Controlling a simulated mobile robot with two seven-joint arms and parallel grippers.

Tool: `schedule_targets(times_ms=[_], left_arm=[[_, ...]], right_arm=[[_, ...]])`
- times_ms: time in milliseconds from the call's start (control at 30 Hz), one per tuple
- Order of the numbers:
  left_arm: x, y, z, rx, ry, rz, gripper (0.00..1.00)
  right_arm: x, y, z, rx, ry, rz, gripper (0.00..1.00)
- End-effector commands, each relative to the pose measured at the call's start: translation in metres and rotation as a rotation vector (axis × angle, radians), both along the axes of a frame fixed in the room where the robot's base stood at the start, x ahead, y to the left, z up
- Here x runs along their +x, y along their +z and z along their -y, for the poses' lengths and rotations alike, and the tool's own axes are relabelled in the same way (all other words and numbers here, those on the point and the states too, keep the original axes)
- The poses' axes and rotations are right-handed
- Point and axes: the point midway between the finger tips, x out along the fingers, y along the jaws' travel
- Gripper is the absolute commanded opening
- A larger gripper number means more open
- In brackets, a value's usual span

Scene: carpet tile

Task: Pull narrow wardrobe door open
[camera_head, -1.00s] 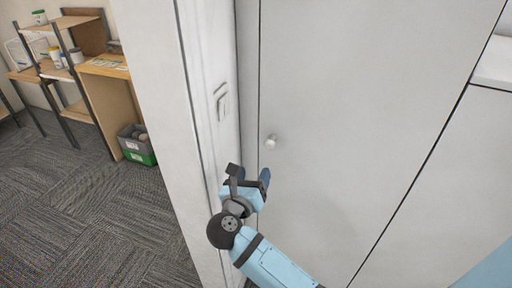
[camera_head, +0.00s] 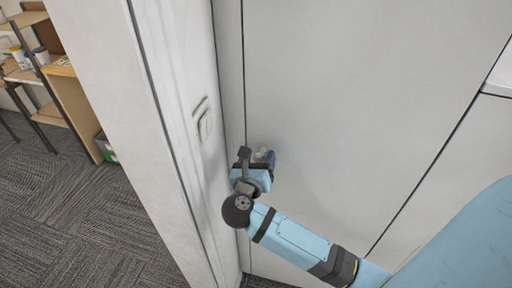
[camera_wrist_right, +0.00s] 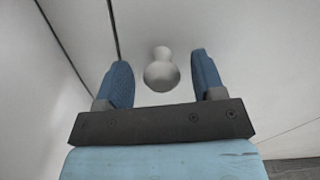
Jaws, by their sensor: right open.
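The narrow wardrobe door (camera_head: 340,100) is a tall pale grey panel that fills the middle of the head view. It looks shut, with thin dark seams at its left and right edges. Its small round knob (camera_wrist_right: 161,72) sits between the two blue fingers of my right gripper (camera_wrist_right: 160,85) in the wrist view, with a gap on both sides. In the head view, my right gripper (camera_head: 257,157) is at the door's left side and partly hides the knob (camera_head: 261,154). My right gripper is open. My left gripper is not in view.
Another pale panel (camera_head: 450,150) is to the right. A wooden shelf unit (camera_head: 60,80) stands at the far left on grey carpet (camera_head: 80,220).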

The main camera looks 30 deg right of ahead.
Motion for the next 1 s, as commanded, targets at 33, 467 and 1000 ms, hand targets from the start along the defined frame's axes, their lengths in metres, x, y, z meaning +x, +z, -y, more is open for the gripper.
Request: schedule_targets(times_ms=[33,467,1000], left_arm=[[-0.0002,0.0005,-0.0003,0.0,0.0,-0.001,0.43],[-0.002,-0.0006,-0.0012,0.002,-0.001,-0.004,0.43],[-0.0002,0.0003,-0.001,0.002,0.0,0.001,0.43]], right_arm=[[-0.0005,0.0003,0.0016,-0.001,0.0,0.0,0.63],[-0.0008,-0.0003,0.0033,0.001,0.0,-0.001,0.46],[0.0015,-0.0009,-0.0043,0.001,0.024,-0.001,0.0]])
